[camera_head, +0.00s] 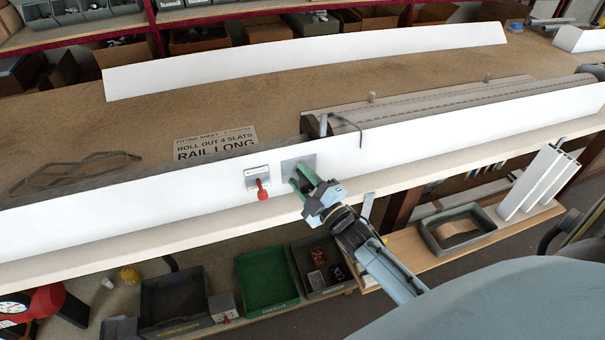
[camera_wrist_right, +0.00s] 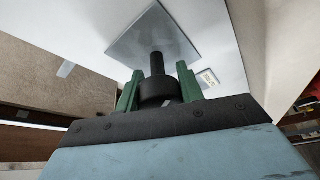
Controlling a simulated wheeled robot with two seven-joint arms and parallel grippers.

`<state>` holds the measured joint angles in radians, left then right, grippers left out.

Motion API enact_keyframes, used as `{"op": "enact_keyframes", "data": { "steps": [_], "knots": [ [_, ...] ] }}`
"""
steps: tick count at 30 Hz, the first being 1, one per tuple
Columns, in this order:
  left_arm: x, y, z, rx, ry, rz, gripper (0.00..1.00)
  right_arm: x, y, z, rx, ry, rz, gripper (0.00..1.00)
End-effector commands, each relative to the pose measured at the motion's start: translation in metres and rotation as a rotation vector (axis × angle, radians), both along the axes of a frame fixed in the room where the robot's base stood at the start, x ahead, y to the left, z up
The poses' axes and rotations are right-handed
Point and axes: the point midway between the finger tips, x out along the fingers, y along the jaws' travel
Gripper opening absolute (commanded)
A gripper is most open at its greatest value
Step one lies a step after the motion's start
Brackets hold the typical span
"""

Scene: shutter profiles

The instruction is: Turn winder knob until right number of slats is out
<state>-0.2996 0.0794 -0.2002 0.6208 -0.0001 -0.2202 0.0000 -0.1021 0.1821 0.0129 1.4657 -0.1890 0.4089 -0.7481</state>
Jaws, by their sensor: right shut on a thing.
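The winder knob (camera_wrist_right: 158,92) is a dark round knob on a short black shaft that comes out of a square grey plate (camera_wrist_right: 153,40). In the head view the plate (camera_head: 299,166) sits on the front of a long white board. My right gripper (camera_head: 306,186) is at the plate, its green fingers shut on the knob; the right wrist view shows the fingers (camera_wrist_right: 160,95) on either side of it. A sheet (camera_head: 215,143) reads "ROLL OUT 4 SLATS" and "RAIL LONG". Grey slats (camera_head: 440,101) lie behind the white board at the right. My left gripper is not in view.
A red-handled lever (camera_head: 262,190) on a small plate is just left of the knob plate. A white profile (camera_head: 310,58) lies at the back of the bench. Bins, including a green tray (camera_head: 267,277), stand below the front edge. The brown bench top (camera_head: 200,112) has clear room.

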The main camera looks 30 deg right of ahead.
Motion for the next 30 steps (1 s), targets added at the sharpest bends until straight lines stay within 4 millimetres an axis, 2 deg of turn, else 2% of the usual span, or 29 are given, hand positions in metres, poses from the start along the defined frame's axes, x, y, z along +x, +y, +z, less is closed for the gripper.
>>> {"op": "enact_keyframes", "data": {
  "steps": [9,25,26,30],
  "knots": [
    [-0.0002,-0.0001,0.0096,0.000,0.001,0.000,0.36,-0.0003,0.0004,-0.0006,-0.120,0.029,0.000,0.15],
    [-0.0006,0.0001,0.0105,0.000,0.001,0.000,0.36,-0.0003,0.0004,-0.0017,-0.142,0.036,0.000,0.15],
    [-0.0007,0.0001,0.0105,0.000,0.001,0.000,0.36,-0.0003,0.0004,-0.0017,-0.142,0.036,0.000,0.39],
    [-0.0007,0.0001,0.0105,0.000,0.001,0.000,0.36,-0.0002,0.0004,-0.0016,-0.141,0.036,0.000,0.57]
  ]
}}
